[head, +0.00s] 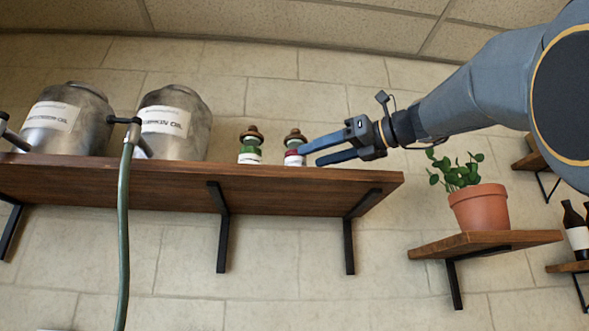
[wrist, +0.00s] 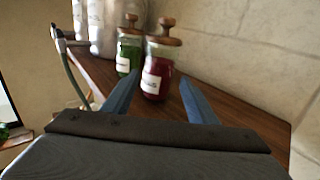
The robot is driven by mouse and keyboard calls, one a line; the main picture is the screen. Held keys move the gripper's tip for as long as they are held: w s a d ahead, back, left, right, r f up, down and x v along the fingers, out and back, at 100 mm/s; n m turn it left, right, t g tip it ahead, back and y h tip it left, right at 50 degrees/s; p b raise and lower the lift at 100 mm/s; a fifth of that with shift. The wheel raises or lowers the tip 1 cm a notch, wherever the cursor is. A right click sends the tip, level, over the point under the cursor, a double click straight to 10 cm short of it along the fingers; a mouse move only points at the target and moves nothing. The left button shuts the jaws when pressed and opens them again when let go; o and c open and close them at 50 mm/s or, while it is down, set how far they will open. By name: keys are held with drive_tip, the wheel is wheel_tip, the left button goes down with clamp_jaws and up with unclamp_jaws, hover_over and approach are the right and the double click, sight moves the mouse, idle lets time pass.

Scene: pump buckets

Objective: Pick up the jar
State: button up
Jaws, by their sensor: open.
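Two small stoppered jars stand on the wooden shelf (head: 200,188). The red jar (wrist: 157,78) has a brown stopper and a white label, and in the head view (head: 291,157) it is the right one, partly behind my fingers. The green jar (wrist: 128,53) stands just left of it and also shows in the head view (head: 250,148). My gripper (head: 308,154) is open and reaches in from the right. In the wrist view its blue fingers (wrist: 160,95) point towards the red jar, which appears between them. I cannot tell whether they touch it.
Two large metal canisters (head: 175,122) (head: 68,118) stand left of the jars. A green hose (head: 124,230) hangs in front of the shelf. A potted plant (head: 479,207) sits on a lower shelf at right. The shelf's right end is bare.

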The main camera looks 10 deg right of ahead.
drive_tip(key=p+x, duration=0.1)
drive_tip(key=x, duration=0.4)
drive_tip(key=p+x, duration=0.2)
drive_tip(key=x, duration=0.3)
drive_tip(key=shift+a+r, duration=0.25)
drive_tip(key=shift+a, duration=0.05)
drive_tip(key=c, duration=1.1)
drive_tip(key=shift+r, duration=0.1)
